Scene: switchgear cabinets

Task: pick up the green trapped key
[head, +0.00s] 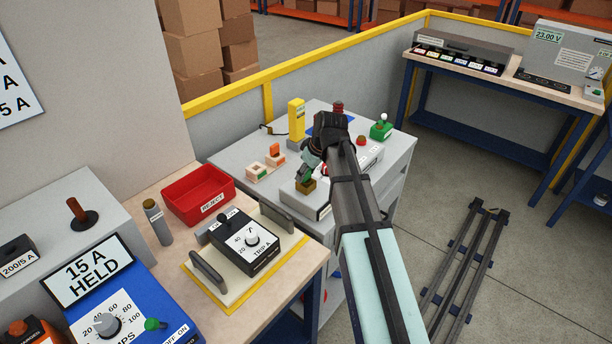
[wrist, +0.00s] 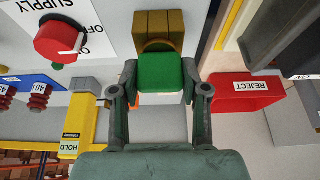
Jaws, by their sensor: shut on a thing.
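The green trapped key (wrist: 160,72) is in the middle of the wrist view, between the two fingers of my gripper (wrist: 160,92). The fingers are shut on its green head. A brass-coloured block (wrist: 158,25) lies right beyond the key, with a rounded brass edge showing behind the green head. I cannot tell whether the key is still seated in the block. In the head view, my gripper (head: 307,172) is low over the brass block (head: 306,186) on the grey cart, and the key is mostly hidden.
A red supply knob (wrist: 62,40) is beside the block. A red REJECT bin (head: 199,194) and the TRIP A unit (head: 245,245) stand on the bench at left. A yellow post (head: 296,120) and a green device (head: 381,129) stand on the cart (head: 240,155).

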